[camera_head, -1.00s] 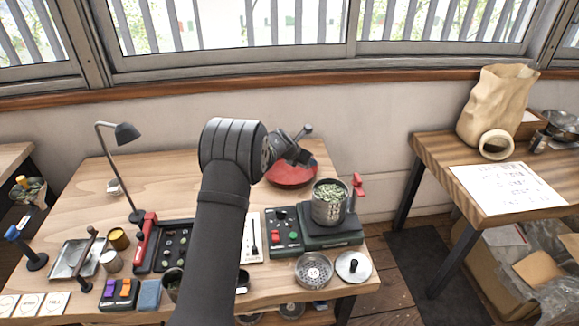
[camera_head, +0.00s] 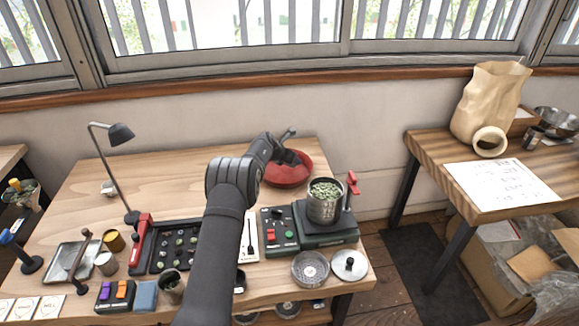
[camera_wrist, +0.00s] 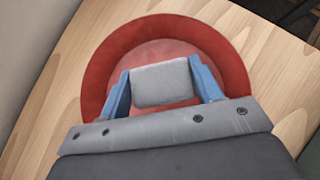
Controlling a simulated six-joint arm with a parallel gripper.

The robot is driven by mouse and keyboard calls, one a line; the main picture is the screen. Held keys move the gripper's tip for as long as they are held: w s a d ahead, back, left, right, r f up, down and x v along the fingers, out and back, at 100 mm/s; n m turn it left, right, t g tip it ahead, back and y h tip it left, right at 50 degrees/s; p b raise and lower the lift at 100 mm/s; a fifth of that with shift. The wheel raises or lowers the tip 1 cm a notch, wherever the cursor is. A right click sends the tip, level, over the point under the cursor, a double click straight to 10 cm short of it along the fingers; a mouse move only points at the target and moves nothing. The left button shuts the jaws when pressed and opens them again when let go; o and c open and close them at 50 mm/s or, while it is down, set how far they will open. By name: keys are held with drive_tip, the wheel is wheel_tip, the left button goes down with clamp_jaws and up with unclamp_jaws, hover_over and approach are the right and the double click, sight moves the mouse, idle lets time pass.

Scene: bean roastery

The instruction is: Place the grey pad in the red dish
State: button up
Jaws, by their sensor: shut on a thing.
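The red dish (camera_head: 288,172) sits at the back right of the wooden table, partly covered by my arm's end. In the wrist view the red dish (camera_wrist: 100,75) lies beneath my gripper, its rim showing on both sides. The grey pad (camera_wrist: 162,84) is between the two blue fingers of my gripper (camera_wrist: 165,82), which are shut on it. The pad appears over the middle of the dish; whether it touches the dish bottom I cannot tell. In the head view my gripper (camera_head: 282,153) is at the dish, and the pad is hidden.
A metal pot of green beans (camera_head: 325,203) stands on a dark green burner (camera_head: 325,234) just right and in front of the dish. A desk lamp (camera_head: 121,134) stands at left. A bean tray (camera_head: 172,247) lies left of my arm. The table's back left is clear.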

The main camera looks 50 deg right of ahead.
sight(289, 165)
drive_tip(key=shift+w+f, duration=0.1)
drive_tip(key=shift+f, duration=1.9)
drive_tip(key=shift+f, duration=0.2)
drive_tip(key=o, duration=1)
drive_tip(key=shift+o, duration=0.2)
drive_tip(key=shift+r, duration=0.1)
drive_tip(key=shift+a+r, duration=0.25)
drive_tip(key=shift+r, duration=0.15)
drive_tip(key=v, duration=1.1)
drive_tip(key=shift+a, duration=0.1)
